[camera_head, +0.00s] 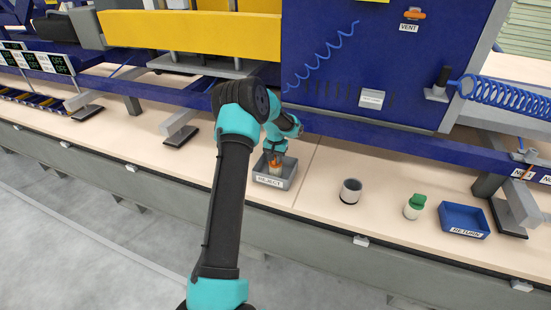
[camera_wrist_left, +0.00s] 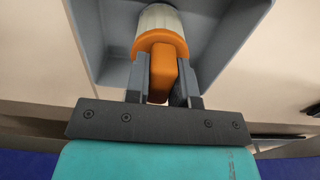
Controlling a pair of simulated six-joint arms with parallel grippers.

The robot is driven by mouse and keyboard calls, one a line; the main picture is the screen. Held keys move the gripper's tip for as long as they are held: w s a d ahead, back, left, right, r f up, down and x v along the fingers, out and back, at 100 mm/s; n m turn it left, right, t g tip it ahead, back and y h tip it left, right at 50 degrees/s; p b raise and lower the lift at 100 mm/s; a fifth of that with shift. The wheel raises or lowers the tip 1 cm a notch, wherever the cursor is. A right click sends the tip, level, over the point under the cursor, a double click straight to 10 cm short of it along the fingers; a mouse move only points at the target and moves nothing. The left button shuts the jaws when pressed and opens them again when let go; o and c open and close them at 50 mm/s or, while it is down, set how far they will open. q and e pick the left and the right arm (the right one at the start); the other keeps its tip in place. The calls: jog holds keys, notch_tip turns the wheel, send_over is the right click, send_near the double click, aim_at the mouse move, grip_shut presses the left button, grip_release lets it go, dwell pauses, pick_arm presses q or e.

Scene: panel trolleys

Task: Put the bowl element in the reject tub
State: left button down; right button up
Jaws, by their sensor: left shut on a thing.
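The bowl element, a pale ribbed cylinder with an orange cap, is inside the reject tub in the head view (camera_head: 275,169). In the left wrist view its orange cap (camera_wrist_left: 161,44) is between my fingers and its pale body points into the tub. The grey reject tub (camera_head: 288,184) stands on the bench with its label facing front; its wall also shows in the left wrist view (camera_wrist_left: 226,48). My left gripper (camera_head: 276,157) is shut on the cap, over the tub. Whether the element touches the tub floor is hard to tell. My right gripper is not in view.
A blue panel (camera_head: 340,60) with a coiled hose rises behind. Bench between them is bare.

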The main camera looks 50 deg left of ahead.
pick_arm(q)
jog(key=c, duration=1)
grip_release()
jog(key=shift+f, duration=0.1)
jog(key=shift+o, duration=0.2)
notch_tip(320, 180, up, 12)
jog(key=shift+r, duration=0.2)
